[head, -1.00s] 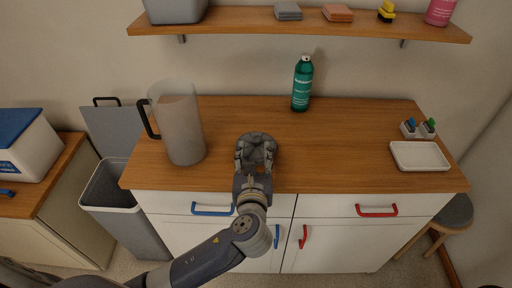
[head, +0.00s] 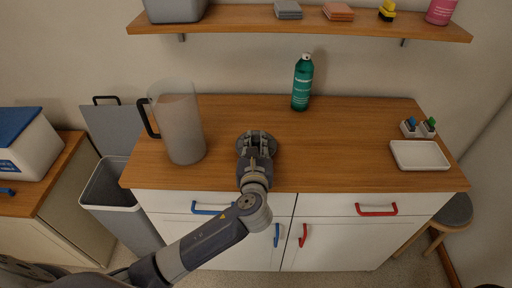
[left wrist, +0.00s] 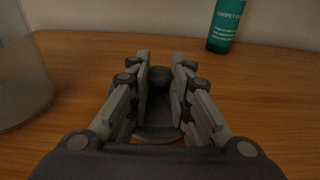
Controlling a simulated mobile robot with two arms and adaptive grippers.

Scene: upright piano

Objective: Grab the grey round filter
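The grey round filter (head: 270,149) is a dark, flat disc lying on the wooden counter near its front edge. In the left wrist view the filter (left wrist: 157,135) shows a raised knob in its middle, between my fingers. My left gripper (head: 258,137) reaches over the disc from the front. Its two fingers (left wrist: 161,62) stand close on both sides of the knob and appear closed on it. The fingers and palm hide part of the disc. My right gripper is not in view.
A translucent pitcher (head: 181,125) with a black handle stands to the left on the counter. A green spray bottle (head: 302,84) stands behind. A white tray (head: 419,155) lies at the right. The counter's middle right is clear. A shelf (head: 300,22) hangs above.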

